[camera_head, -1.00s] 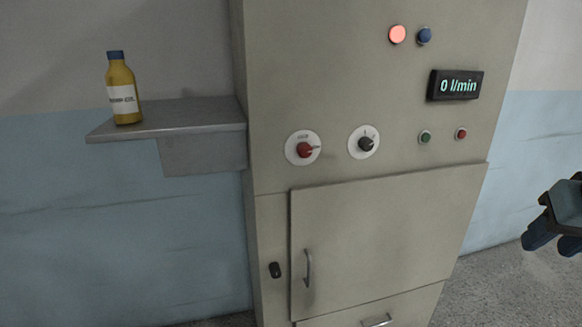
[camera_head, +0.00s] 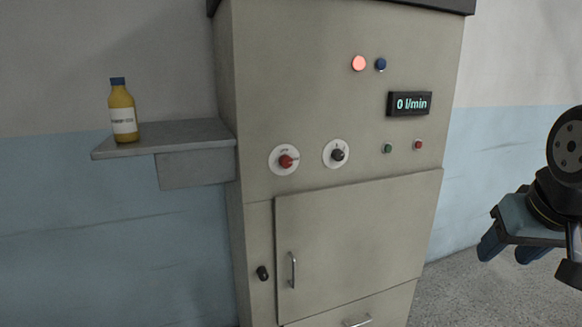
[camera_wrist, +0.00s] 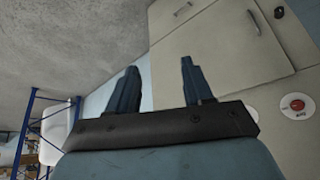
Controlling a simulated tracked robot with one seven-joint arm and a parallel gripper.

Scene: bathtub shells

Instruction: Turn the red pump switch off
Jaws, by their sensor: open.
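The red pump switch (camera_head: 286,161) is a red rotary knob on a round white plate, on the front of a beige cabinet (camera_head: 340,240). Its pointer is turned toward the right. It also shows at the right edge of the wrist view (camera_wrist: 297,104). A dark knob (camera_head: 338,154) on a similar plate sits to its right. My gripper (camera_head: 510,252) is at the right of the head view, well apart from the switch. In the wrist view its two blue fingers (camera_wrist: 160,88) are spread with nothing between them.
The display (camera_head: 409,103) reads 0 l/min. A lit red lamp (camera_head: 358,63) and a blue button (camera_head: 381,64) are above it; green (camera_head: 387,148) and red (camera_head: 418,145) buttons are below. A yellow bottle (camera_head: 122,112) stands on a side shelf (camera_head: 180,135). A door handle (camera_head: 293,270) protrudes.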

